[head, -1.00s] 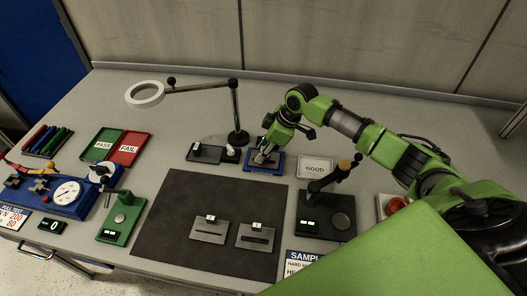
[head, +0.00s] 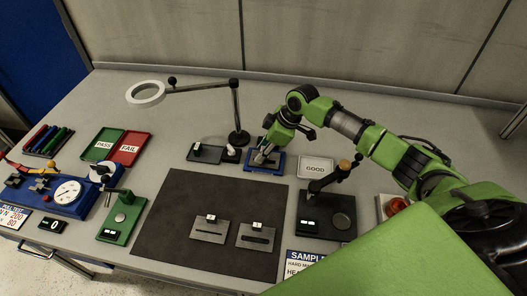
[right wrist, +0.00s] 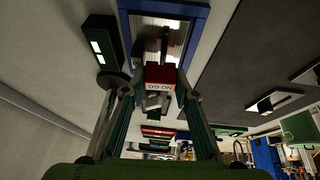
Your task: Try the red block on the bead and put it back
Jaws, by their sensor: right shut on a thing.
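My right gripper (head: 266,152) points down over a blue-framed tray (head: 278,168) at the back middle of the table. I cannot tell whether the block touches the strip. The block is hidden in the head view. My left gripper is not in view.
A dark mat (head: 170,240) with two grey slotted plates lies in front. A dark base with a small display (head: 205,152) stands left of the tray, the magnifier lamp (head: 237,112) behind it. The white GOOD tray (head: 317,160) and a dark gauge stand (head: 325,223) are to the right.

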